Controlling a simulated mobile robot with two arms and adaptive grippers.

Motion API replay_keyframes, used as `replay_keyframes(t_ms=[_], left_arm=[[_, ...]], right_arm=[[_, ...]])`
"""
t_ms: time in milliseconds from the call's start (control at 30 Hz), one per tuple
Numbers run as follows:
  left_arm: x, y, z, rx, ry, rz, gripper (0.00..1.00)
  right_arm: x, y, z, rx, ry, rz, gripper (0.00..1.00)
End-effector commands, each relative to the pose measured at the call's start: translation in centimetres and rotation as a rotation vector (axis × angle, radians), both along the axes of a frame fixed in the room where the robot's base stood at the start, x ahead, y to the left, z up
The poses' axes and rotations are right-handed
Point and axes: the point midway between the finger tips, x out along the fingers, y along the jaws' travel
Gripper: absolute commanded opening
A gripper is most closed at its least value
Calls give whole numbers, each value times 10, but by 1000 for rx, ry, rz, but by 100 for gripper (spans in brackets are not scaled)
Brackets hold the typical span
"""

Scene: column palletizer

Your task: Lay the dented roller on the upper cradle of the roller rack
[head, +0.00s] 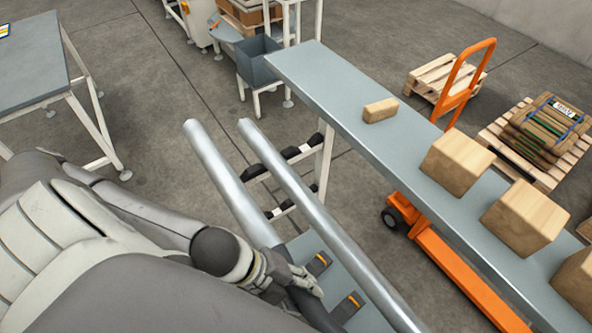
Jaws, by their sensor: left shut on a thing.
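Two long grey metal rollers run side by side from the middle of the head view toward the bottom. My left gripper (298,280) is shut around the left one (225,180), which I take as the dented roller; no dent shows. The hand hides part of it. The right one (300,198) passes in front of the roller rack (325,158), which has a pale post and arms with black pads. An upper arm (300,152) and a lower arm (280,210) show. I cannot tell whether either roller touches the rack. My right gripper is not in view.
A long grey bench (340,90) with wooden blocks (457,163) stands right of the rack. An orange pallet truck (455,265) reaches under it. A grey surface (325,283) with two dark, yellow-marked supports lies below the rollers. A grey table (30,60) is upper left.

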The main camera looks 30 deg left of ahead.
Motion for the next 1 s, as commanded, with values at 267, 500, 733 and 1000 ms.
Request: replay_keyframes(t_ms=[267, 500, 733, 1000], left_arm=[[14, -8, 2, -9, -6, -4, 0], [25, -12, 2, -7, -7, -3, 0], [36, -16, 2, -8, -7, -3, 0], [48, -22, 3, -8, -5, -4, 0]], right_arm=[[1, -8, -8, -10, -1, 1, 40], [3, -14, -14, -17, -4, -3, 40], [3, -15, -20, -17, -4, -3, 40], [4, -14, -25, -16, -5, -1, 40]])
